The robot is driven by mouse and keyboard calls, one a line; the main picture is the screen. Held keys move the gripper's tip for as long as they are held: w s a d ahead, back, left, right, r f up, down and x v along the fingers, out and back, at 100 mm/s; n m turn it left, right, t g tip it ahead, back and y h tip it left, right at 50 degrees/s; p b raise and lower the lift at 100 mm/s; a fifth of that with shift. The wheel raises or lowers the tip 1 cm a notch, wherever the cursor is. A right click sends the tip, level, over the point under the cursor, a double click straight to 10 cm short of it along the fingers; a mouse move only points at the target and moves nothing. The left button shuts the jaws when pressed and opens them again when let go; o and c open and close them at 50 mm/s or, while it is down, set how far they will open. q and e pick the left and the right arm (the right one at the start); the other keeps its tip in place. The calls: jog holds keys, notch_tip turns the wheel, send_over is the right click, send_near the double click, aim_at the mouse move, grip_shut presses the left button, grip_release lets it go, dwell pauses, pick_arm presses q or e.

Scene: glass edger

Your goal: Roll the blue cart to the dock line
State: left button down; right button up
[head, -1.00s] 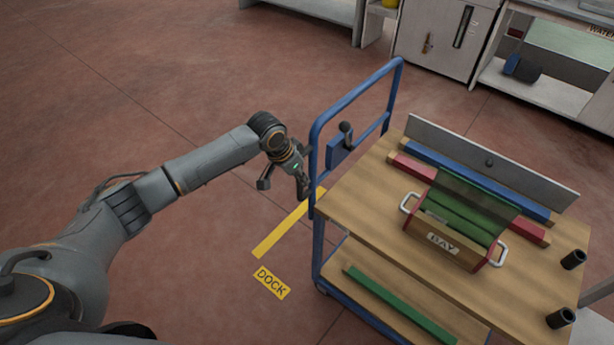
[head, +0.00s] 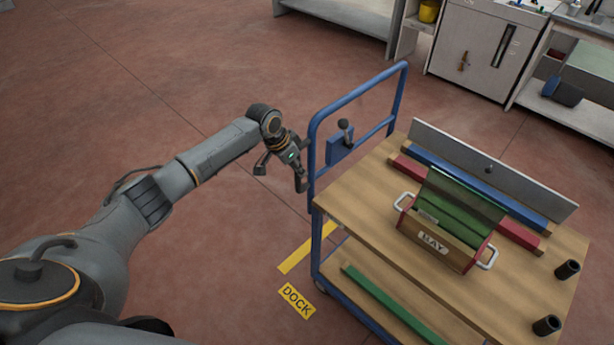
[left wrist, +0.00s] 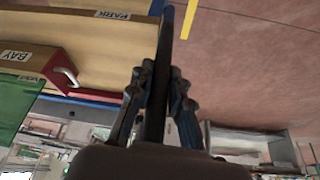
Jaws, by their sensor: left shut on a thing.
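The blue cart (head: 312,155) stands at the right in the head view, with its blue tube handle on its left end. My left gripper (head: 299,178) is at the near upright of that handle. In the left wrist view its two fingers (left wrist: 160,75) lie on either side of the dark upright, shut on it. The yellow dock line (head: 306,250) is on the floor just left of the cart. Its far end runs behind the cart, and a yellow DOCK label (head: 297,300) lies beside it. My right gripper is not in view.
The cart's wooden top (head: 370,205) carries a BAY box (head: 435,242) with green pieces, blue and red bars and a grey panel. A green bar (head: 395,305) lies on its lower shelf. Cabinets (head: 485,50) stand at the back right. Open red floor lies left of the cart.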

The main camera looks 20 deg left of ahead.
pick_arm(q)
jog(key=w+a+b, duration=0.3)
jog(key=a, duration=0.5)
jog(key=shift+a+b, duration=0.3)
jog(key=shift+b, duration=0.05)
jog(key=shift+w+r, duration=0.1)
jog(key=c, duration=1.3)
grip_release()
jog(key=shift+o, duration=0.2)
jog(key=v, duration=1.2)
jog(key=shift+w, duration=0.15)
